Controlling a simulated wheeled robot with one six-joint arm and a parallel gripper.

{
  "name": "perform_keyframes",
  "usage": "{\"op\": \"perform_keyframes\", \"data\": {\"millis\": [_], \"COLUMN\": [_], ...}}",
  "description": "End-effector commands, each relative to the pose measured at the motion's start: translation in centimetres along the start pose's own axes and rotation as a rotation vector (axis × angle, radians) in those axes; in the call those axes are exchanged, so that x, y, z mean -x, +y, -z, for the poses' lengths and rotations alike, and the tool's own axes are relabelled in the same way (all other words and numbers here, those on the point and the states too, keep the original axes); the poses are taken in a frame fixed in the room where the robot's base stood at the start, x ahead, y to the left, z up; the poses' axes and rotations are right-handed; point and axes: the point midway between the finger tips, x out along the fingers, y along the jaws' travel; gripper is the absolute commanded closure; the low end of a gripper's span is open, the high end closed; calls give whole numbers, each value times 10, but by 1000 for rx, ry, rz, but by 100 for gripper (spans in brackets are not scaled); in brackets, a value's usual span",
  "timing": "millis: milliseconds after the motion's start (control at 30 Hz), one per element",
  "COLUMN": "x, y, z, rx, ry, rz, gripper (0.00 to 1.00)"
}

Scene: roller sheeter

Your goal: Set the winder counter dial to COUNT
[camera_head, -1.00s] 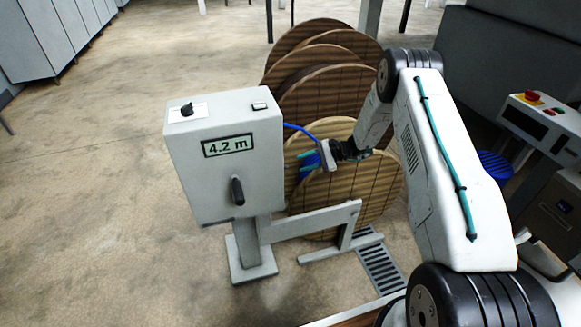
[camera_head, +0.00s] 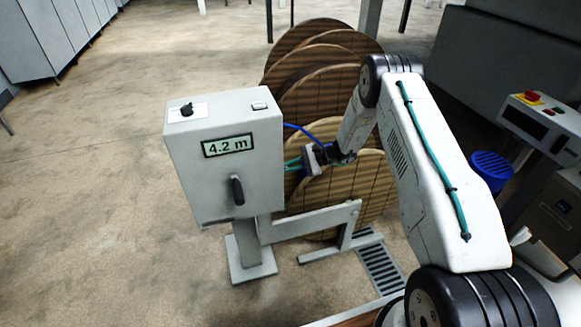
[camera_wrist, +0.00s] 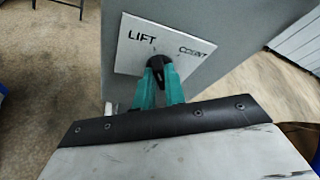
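In the wrist view a dark dial knob (camera_wrist: 157,72) stands on a white plate (camera_wrist: 131,55), marked LIFT at the upper left and COUNT at the right. The knob's exact pointing direction is hard to read. The teal fingers of my gripper (camera_wrist: 158,82) flank the knob; I cannot tell whether they press on it. In the head view my gripper (camera_head: 293,164) is at the right side of the grey counter box (camera_head: 226,178), its fingertips partly hidden. The box's display (camera_head: 228,146) reads 4.2 m. The LIFT/COUNT plate is not visible there.
A small black knob (camera_head: 186,109) sits on top of the box, and a black handle (camera_head: 237,190) is on its front. Wooden reels (camera_head: 320,95) stand behind my gripper. Floor at left is clear.

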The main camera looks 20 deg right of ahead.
Motion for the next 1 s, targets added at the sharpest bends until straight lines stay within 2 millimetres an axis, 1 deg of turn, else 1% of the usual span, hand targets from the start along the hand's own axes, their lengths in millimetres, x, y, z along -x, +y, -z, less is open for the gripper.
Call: {"op": "perform_keyframes", "data": {"millis": [233, 433, 1000], "x": [0, 0, -2], "y": [-1, -2, -10], "z": [0, 0, 3], "rx": [-34, -132, -615], "ry": [0, 0, 0], "rz": [-15, -57, -257], "gripper": [100, 100, 100]}}
